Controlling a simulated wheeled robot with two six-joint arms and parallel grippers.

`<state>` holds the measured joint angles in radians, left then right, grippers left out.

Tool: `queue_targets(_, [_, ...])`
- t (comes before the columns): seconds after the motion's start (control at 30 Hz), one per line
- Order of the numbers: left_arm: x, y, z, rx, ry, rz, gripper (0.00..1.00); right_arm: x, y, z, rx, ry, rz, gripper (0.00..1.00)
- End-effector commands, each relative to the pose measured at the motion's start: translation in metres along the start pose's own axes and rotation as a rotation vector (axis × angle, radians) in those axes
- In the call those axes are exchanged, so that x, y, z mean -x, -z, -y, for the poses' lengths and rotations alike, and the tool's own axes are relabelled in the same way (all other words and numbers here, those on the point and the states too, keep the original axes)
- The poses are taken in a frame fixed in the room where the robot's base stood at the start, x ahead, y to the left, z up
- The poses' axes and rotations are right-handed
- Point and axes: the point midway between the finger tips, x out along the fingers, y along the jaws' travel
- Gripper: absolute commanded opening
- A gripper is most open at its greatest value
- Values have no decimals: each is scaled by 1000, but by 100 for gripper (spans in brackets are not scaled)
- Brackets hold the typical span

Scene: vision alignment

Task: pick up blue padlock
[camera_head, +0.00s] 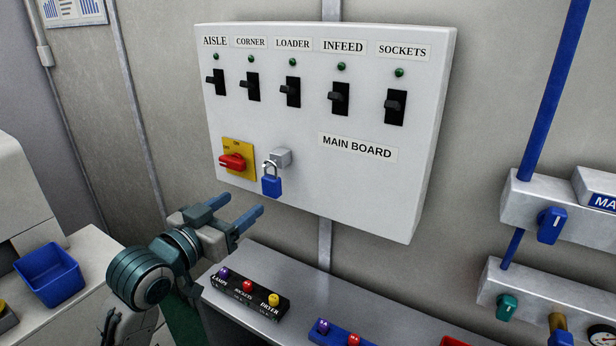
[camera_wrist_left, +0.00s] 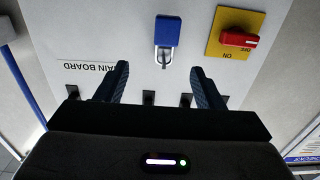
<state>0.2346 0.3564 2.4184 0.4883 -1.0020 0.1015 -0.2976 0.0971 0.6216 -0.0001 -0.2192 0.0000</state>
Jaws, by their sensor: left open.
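The blue padlock (camera_head: 271,186) hangs by its grey shackle from a grey block (camera_head: 281,157) on the front of the white main board (camera_head: 290,215). In the left wrist view, which shows the board upside down, the padlock (camera_wrist_left: 167,32) is at the top centre, beyond the fingertips. My left gripper (camera_head: 241,204) is open and empty, below and left of the padlock in the head view, apart from it. In the wrist view its two blue fingers (camera_wrist_left: 161,78) are spread wide. My right gripper does not show.
A red rotary switch (camera_head: 232,161) on a yellow plate sits just left of the padlock; it also shows in the wrist view (camera_wrist_left: 238,39). Several black toggle switches (camera_head: 290,92) line the board above. A grey bench (camera_head: 335,290) with button boxes (camera_head: 248,292) lies below. A blue bin (camera_head: 50,275) stands left.

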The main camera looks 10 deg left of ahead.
Motion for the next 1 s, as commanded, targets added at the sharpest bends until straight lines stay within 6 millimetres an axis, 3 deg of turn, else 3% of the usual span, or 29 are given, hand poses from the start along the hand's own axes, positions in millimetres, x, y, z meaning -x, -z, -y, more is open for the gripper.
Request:
queue_targets(0.4, [-48,4,0,3,-1,-4,62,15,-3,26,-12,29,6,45])
queue_targets(0.57, [-56,3,0,0,-1,-2,62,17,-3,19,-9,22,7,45])
queue_targets(0.8, [-89,5,7,3,-2,-2,62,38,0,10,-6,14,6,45])
queue_targets(1.0, [-106,2,6,0,-1,-2,62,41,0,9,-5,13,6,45])
